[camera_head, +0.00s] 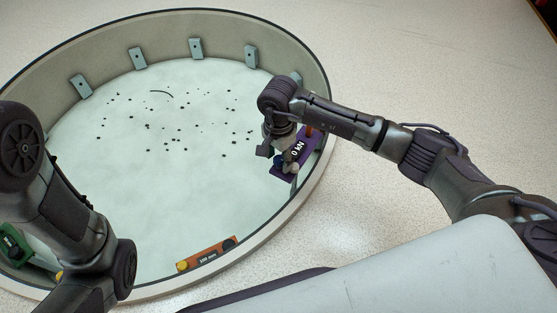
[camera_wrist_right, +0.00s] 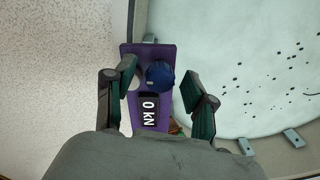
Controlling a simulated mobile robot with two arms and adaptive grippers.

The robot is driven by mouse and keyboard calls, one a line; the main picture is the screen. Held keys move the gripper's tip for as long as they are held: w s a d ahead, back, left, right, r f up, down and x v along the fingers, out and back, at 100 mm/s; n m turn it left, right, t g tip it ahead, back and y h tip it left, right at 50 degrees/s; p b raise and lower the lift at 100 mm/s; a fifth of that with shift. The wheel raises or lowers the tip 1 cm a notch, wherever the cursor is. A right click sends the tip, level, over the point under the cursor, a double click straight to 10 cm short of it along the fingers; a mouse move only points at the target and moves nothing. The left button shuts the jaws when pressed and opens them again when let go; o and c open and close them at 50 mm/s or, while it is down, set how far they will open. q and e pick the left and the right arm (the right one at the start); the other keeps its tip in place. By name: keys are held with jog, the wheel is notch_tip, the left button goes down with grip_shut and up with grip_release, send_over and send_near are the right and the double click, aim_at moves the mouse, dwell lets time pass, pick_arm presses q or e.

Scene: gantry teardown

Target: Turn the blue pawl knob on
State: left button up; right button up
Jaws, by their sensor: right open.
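The blue pawl knob (camera_wrist_right: 160,74) is a round dark-blue knob on a purple plate (camera_wrist_right: 167,51), beside a black display (camera_wrist_right: 148,112) reading 0 kN. In the right wrist view my right gripper (camera_wrist_right: 158,70) is open, with one finger on each side of the knob. Gaps show between fingers and knob; I cannot tell their height over the plate. In the head view the right gripper (camera_head: 289,163) points down over the purple unit (camera_head: 308,145) at the ring's right inner side and mostly hides the knob. My left arm shows at the left, but its gripper is out of view.
A round walled basin (camera_head: 318,88) has pale clips (camera_head: 196,48) along its inner wall and small dark bits on its pale floor. An orange unit (camera_head: 207,254) marked 100 mm sits at the front wall, a green unit (camera_head: 14,243) at the left.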

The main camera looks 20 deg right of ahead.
grip_shut()
dwell(0.3)
